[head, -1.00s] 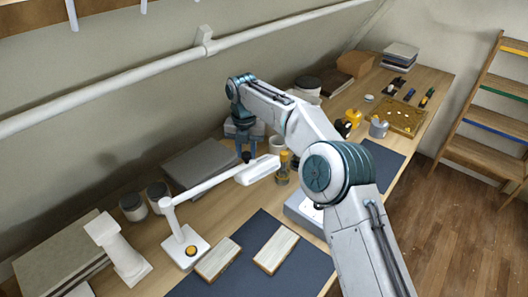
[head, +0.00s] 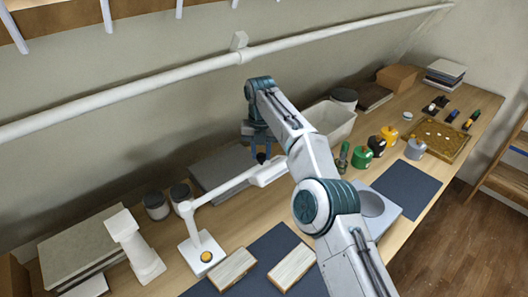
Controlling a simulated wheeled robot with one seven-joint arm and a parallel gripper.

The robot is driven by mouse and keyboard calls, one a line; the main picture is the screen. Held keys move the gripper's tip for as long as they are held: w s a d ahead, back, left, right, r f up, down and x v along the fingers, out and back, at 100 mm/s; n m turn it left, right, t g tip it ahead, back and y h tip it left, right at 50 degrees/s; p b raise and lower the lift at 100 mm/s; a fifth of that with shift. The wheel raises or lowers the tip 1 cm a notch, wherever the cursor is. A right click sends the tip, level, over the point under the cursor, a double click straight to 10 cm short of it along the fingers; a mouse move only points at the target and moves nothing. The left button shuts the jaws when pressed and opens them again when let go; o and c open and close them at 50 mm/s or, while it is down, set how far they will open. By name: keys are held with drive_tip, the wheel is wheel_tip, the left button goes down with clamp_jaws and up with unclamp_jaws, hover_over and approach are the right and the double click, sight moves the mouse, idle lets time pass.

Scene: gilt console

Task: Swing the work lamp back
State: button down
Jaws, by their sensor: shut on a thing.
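The white work lamp (head: 222,190) stands on the bench on a square base (head: 203,254) with an orange button. Its arm reaches up and right from the short post to a flat white lamp head (head: 270,173). My gripper (head: 262,157) comes down from above at the lamp head and is shut on a small dark knob there. The fingertips are small and partly hidden in this view.
A grey flat case (head: 215,168) lies behind the lamp arm. Two pale blocks (head: 233,268) lie on a dark mat in front of it. A white pedestal (head: 133,247) stands left of the base.

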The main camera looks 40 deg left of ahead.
drive_tip(key=shift+a+r, duration=0.15)
drive_tip(key=shift+a, duration=0.05)
idle(0.3)
drive_tip(key=c, duration=1.5)
unclamp_jaws()
drive_tip(key=o, duration=0.4)
drive_tip(key=shift+s+a, duration=0.1)
drive_tip(key=shift+a, duration=0.1)
drive_tip(key=shift+w+d, duration=0.2)
drive_tip(key=shift+d, duration=0.1)
